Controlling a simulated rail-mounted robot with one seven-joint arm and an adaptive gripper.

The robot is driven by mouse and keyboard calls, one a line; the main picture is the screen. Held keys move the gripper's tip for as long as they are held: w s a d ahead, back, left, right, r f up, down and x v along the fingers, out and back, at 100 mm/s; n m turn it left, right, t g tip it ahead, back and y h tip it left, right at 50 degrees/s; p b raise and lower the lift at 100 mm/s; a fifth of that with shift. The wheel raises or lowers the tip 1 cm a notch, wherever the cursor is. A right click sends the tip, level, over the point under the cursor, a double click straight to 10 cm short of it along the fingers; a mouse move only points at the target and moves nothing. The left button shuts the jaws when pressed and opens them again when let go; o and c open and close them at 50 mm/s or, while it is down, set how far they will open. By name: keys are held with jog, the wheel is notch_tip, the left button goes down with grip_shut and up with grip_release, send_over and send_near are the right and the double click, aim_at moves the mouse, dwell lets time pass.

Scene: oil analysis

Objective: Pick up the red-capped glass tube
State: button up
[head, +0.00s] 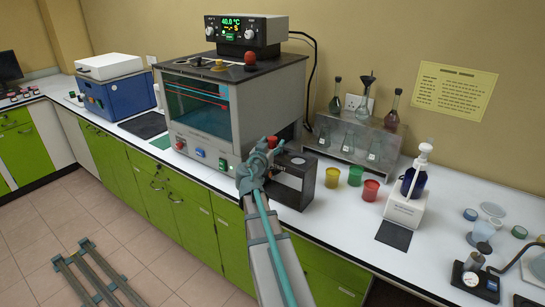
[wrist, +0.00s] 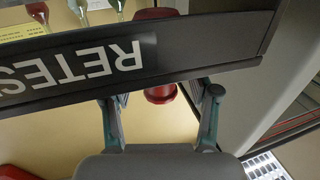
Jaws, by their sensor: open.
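In the head view, a small red top (head: 272,141) shows right by my gripper (head: 262,150), above the black box (head: 297,182). In the wrist view, a red rounded part (wrist: 160,93) lies between my open gripper's (wrist: 162,104) two fingers, with more red above the dark lettered panel. This panel (wrist: 190,50) crosses in front and hides the middle of it and the fingertips. I cannot make out a glass tube body under the red. My gripper holds nothing that I can see.
The oven-like bath (head: 240,100) stands close on the left. A rack (head: 350,140) with flasks is behind on the right. Yellow (head: 332,177), green (head: 355,176) and red (head: 371,190) cups and a white dispenser stand (head: 405,205) are farther right. Some white counter between is clear.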

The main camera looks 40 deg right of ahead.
jog(key=shift+w+d, duration=0.15)
jog(key=shift+d, duration=0.1)
grip_shut()
dwell(0.5)
